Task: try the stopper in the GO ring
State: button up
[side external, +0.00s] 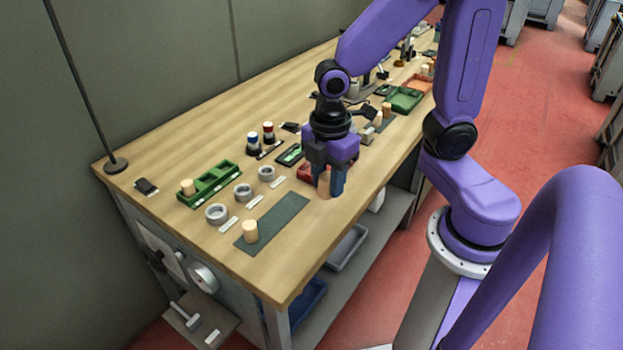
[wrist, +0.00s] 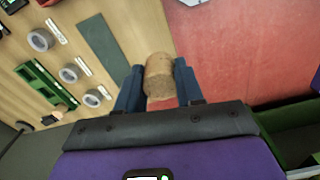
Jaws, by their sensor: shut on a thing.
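In the wrist view the held stopper (wrist: 158,75) sits between the two blue fingers (wrist: 158,88). The rings also show in the wrist view (wrist: 70,74).
A dark green mat (side external: 279,217) with one upright stopper (side external: 250,231) lies between the rings and the front edge. A green compartment tray (side external: 222,178) behind the rings holds another stopper (side external: 188,187). Two small bottles (side external: 268,132) stand farther back. Bare wood surrounds the mat.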

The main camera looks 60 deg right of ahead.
jog(key=shift+s+r, duration=0.1)
jog(key=shift+s, duration=0.15)
jog(key=w+a+f, duration=0.2)
jog(key=w+a, duration=0.3)
jog(key=w, duration=0.7)
jog(key=w+a+f, duration=0.1)
jog(key=w+a, duration=0.4)
jog(key=w, duration=0.7)
jog(key=shift+w+d+f, duration=0.1)
jog(key=shift+f, duration=1.6)
jog(key=shift+w+d+f, duration=0.1)
jog(key=shift+f, duration=1.55)
jog(key=shift+f, duration=0.55)
jog(key=o, duration=1.1)
notch_tip(320, 180, up, 17)
jog(key=shift+a+r, duration=0.1)
jog(key=shift+r, duration=0.1)
jog(key=shift+s, duration=0.15)
